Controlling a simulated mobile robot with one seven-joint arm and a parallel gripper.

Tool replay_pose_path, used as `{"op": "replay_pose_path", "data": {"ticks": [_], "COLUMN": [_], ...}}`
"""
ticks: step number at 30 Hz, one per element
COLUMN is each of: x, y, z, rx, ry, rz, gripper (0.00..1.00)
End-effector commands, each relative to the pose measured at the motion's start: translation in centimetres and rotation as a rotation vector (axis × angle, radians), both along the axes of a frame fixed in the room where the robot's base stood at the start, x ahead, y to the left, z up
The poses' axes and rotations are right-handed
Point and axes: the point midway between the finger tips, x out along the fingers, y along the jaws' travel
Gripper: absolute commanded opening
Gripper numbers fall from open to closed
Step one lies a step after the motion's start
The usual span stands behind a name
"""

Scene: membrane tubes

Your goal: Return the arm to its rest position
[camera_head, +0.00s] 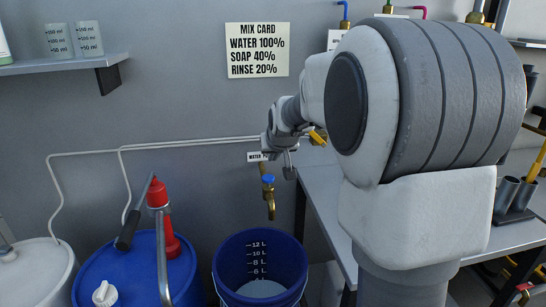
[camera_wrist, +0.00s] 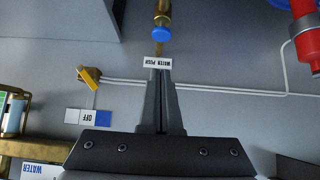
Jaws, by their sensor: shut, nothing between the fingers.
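My arm reaches from the right of the head view toward the back wall. My gripper (camera_head: 289,168) hangs at its end, just above and right of the brass tap (camera_head: 268,195) with its blue handle. In the wrist view, which is upside down, my gripper (camera_wrist: 160,75) has its two dark fingers together with nothing between them. The fingertips overlap the wall label (camera_wrist: 157,63) in the picture; whether they touch it I cannot tell. The blue tap handle (camera_wrist: 162,34) shows beyond them.
A blue bucket (camera_head: 230,278) with a litre scale stands below the tap, something pale in its bottom. A blue drum (camera_head: 125,270) with a red pump (camera_head: 160,195) is left. A bench (camera_head: 325,195) lies beneath my arm. A yellow lever (camera_wrist: 88,76) sits near the gripper.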

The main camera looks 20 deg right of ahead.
Motion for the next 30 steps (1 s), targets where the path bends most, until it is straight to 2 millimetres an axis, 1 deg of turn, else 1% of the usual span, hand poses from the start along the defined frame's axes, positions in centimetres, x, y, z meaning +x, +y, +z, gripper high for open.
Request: {"op": "replay_pose_path", "data": {"ticks": [10, 12, 14, 17, 20, 21, 23, 24, 26, 27, 29, 30], "x": [0.0, -0.5, -1.4, -4.0, -7.8, -9.4, -11.7, -13.4, -15.8, -17.4, -19.9, -21.5], "y": [0.0, 0.4, 0.9, 2.4, 4.3, 5.0, 6.0, 6.7, 7.6, 8.1, 8.8, 9.3], "z": [0.1, 0.7, 1.5, 3.6, 5.8, 6.5, 7.5, 8.0, 8.7, 9.1, 9.6, 9.8], "rx": [0.001, 0.001, 0.002, 0.006, 0.011, 0.013, 0.015, 0.017, 0.02, 0.02, 0.022, 0.023], "ry": [0.0, 0.003, 0.009, 0.031, 0.064, 0.079, 0.099, 0.114, 0.136, 0.15, 0.173, 0.187], "rz": [0.001, 0.004, 0.011, 0.028, 0.052, 0.062, 0.077, 0.086, 0.1, 0.109, 0.122, 0.132], "gripper": [0.0, 0.0, 0.0, 0.0, 0.0, 0.0, 0.0, 0.0, 0.0, 0.0, 0.0, 0.0]}}
